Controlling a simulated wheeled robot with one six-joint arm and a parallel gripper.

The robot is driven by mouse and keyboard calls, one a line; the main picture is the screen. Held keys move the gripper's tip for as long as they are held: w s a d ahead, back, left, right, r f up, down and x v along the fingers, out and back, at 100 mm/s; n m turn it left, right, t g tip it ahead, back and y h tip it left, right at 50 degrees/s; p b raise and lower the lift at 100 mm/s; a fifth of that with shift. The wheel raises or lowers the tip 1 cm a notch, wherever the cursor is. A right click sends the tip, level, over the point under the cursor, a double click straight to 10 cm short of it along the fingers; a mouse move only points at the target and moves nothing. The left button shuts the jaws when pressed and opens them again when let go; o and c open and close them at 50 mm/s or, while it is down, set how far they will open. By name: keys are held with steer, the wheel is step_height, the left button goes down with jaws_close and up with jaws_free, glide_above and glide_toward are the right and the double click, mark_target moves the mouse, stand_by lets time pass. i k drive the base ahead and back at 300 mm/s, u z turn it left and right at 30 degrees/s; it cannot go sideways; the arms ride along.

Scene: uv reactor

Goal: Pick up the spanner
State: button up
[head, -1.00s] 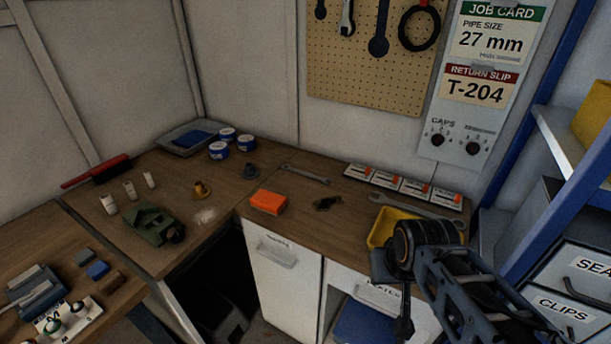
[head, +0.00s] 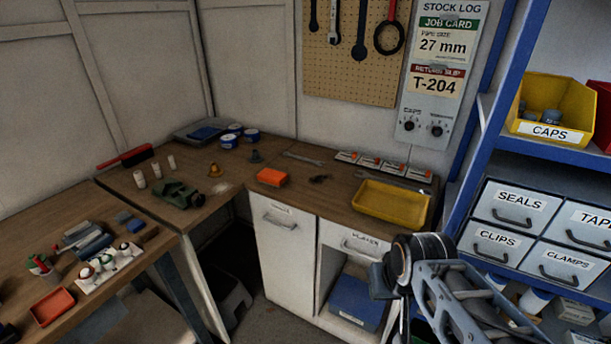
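A grey spanner (head: 303,158) lies flat on the wooden corner bench, near the back wall. A second, larger spanner (head: 392,182) lies at the right end, behind the yellow tray and partly hidden by its rim. Another spanner (head: 333,22) hangs on the pegboard. Which one the task means cannot be told. My gripper (head: 384,283) is at the lower right, in front of the bench and apart from the spanners. My wrist hides much of it, and its fingers are not clear.
A yellow tray (head: 391,205) sits at the bench's right front edge. An orange box (head: 271,177) and several small labelled boxes (head: 371,162) are near the spanners. A blue shelf unit (head: 545,150) with drawers stands at the right. A green tool (head: 178,195) lies left.

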mark_target(285, 154)
steer(key=z, duration=0.45)
steer(key=k, duration=0.2)
steer(key=u, duration=1.5)
steer(key=i, duration=1.45)
steer(key=z, duration=0.85)
steer(key=i, duration=0.35)
steer(key=z, duration=0.45)
